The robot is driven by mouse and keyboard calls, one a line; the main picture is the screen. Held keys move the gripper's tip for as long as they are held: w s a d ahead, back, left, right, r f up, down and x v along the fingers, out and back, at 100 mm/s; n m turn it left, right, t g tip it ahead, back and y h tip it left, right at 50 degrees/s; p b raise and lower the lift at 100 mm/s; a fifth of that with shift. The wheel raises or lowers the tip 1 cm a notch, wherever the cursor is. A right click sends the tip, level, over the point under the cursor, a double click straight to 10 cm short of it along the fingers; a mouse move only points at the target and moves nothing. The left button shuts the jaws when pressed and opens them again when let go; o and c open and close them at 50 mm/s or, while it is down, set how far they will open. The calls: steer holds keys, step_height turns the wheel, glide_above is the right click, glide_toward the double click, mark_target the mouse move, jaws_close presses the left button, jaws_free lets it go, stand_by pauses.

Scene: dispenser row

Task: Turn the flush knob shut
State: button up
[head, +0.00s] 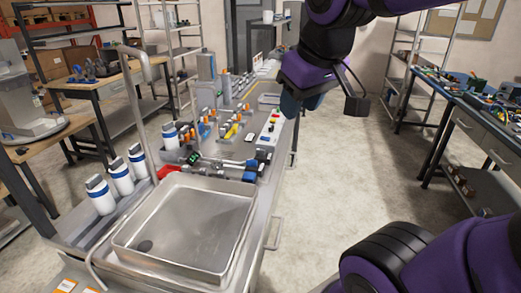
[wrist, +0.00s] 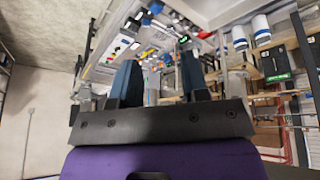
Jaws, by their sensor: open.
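I cannot tell for certain which part is the flush knob. Small coloured knobs sit along the metal dispenser bench (head: 272,213): a blue one (head: 251,164) at the end of a short pipe run, and a red one (head: 168,172) behind the sink. My gripper (head: 302,101) hangs above the far right edge of the bench, well apart from these knobs. In the wrist view my gripper (wrist: 160,85) shows two dark blue fingers spread apart with nothing between them. The bench is tilted and small behind the fingers there.
A steel sink (head: 190,225) with a tall tap (head: 140,80) fills the near bench. White-and-blue bottles (head: 121,176) stand left of it. A pale panel with coloured buttons (head: 270,130) lies at the right edge. The floor (head: 345,170) between the bench and right-hand worktable (head: 480,125) is clear.

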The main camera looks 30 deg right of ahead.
steer(key=w+d+n+g, duration=0.2)
steer(key=w, duration=1.1)
steer(key=n+g, duration=0.3)
steer(key=n, duration=0.3)
glide_above(261, 150)
step_height(261, 150, down, 24)
steer(key=f, duration=0.1)
steer(key=shift+y, duration=0.3)
step_height(261, 150, down, 11)
steer(key=shift+w+r, duration=0.15)
steer(key=shift+r, duration=0.05)
steer(key=shift+c, duration=0.2)
jaws_close()
